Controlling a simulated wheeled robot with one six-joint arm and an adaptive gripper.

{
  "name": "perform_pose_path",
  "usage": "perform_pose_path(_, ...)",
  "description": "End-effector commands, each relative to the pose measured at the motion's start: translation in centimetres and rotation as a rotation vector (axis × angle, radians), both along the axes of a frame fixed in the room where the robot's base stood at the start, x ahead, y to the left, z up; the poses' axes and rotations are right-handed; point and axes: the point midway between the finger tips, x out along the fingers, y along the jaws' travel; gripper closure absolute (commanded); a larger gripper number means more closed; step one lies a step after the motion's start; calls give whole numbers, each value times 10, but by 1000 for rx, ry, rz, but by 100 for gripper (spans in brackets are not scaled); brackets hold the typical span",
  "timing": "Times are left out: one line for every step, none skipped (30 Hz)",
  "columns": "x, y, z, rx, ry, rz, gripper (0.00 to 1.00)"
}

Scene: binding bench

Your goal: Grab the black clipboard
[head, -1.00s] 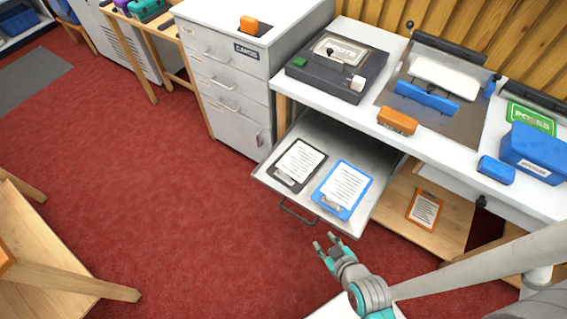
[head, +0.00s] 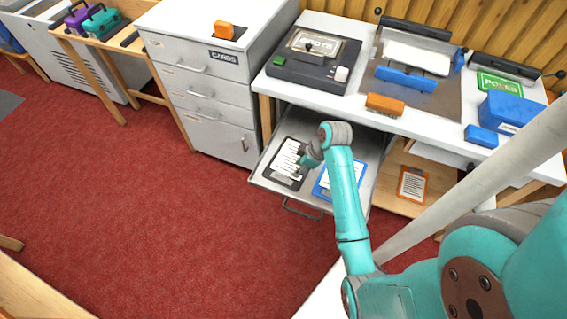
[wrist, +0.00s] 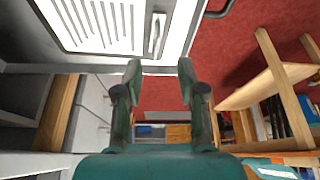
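The black clipboard (head: 273,173), with white lined paper, lies flat at the left of the pulled-out grey drawer tray. In the wrist view its printed sheet (wrist: 98,24) and metal clip (wrist: 157,35) fill the upper left. My gripper (head: 301,162) is over the tray at the clipboard's right side and hides part of it. In the wrist view my gripper (wrist: 161,70) has its two fingers apart with nothing between them. The fingertips are close to the clipboard's clip end; I cannot tell whether they touch it.
A blue clipboard (head: 322,186) lies right of the black one, partly behind my arm. The tray (head: 262,183) has a front handle (head: 301,212). The white bench above holds a dark machine (head: 285,71) and an orange block (head: 385,104). An orange clipboard (head: 412,184) lies on the lower shelf.

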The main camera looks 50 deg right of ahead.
Motion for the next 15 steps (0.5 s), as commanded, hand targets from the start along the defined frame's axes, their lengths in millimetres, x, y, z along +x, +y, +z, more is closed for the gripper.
perform_pose_path(1,-1,-1,3,4,4,60)
perform_pose_path(1,-1,-3,4,5,7,60)
perform_pose_path(3,0,-7,5,6,8,60)
perform_pose_path(4,1,-11,6,7,9,60)
perform_pose_path(5,2,-15,6,7,9,60)
perform_pose_path(8,3,-21,5,7,8,60)
perform_pose_path(9,4,-26,5,8,9,60)
perform_pose_path(11,4,-30,5,7,8,60)
perform_pose_path(13,5,-35,5,7,8,60)
perform_pose_path(14,6,-39,4,6,8,60)
perform_pose_path(15,6,-42,4,7,7,60)
perform_pose_path(17,7,-45,4,6,7,60)
perform_pose_path(17,7,-47,4,6,7,60)
perform_pose_path(18,7,-49,3,6,6,60)
perform_pose_path(19,7,-50,3,5,6,60)
